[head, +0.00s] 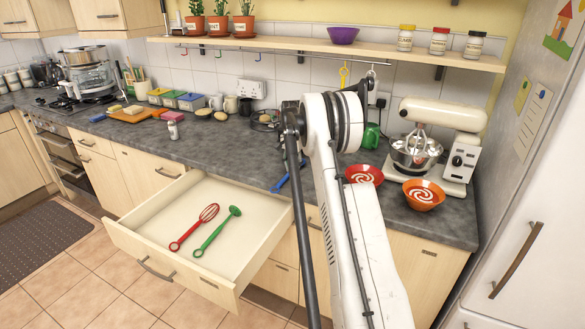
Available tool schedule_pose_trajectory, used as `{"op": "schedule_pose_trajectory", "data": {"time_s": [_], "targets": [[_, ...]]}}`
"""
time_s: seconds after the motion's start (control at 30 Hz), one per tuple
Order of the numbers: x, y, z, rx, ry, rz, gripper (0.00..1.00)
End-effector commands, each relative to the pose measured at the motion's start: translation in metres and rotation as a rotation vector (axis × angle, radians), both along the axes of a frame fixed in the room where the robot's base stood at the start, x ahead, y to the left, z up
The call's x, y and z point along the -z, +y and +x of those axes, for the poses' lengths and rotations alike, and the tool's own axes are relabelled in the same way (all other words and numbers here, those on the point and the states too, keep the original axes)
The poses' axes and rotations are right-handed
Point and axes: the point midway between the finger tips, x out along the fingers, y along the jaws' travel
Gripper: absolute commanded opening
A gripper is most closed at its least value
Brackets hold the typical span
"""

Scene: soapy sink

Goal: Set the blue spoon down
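A blue utensil (281,183), likely the blue spoon, shows near the front edge of the grey counter, just left of my white arm. My dark arm tube crosses in front of it, so its full shape is hidden. I cannot tell whether it rests on the counter or is held. My gripper is not distinguishable; my own arm links cover that area.
An open drawer (122,230) juts out below the counter, holding a red whisk (194,227) and a green utensil (217,231). Red (364,174) and orange (424,194) bowls and a stand mixer (440,135) stand to the right. A yellow utensil (343,75) hangs behind.

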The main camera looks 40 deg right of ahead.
Motion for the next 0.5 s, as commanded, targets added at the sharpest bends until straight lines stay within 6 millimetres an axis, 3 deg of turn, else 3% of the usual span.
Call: {"op": "schedule_pose_trajectory", "data": {"time_s": [0.07, 0.1, 0.23, 0.5], "targets": [[0.0035, 0.0000, 0.0000, 0.000, 0.000, 0.000, 0.00], [0.0033, 0.0000, 0.0000, 0.000, 0.000, 0.000, 0.17], [0.0025, 0.0000, 0.0000, 0.000, 0.000, 0.000, 0.34], [0.0016, 0.0000, 0.0000, 0.000, 0.000, 0.000, 0.34]]}}
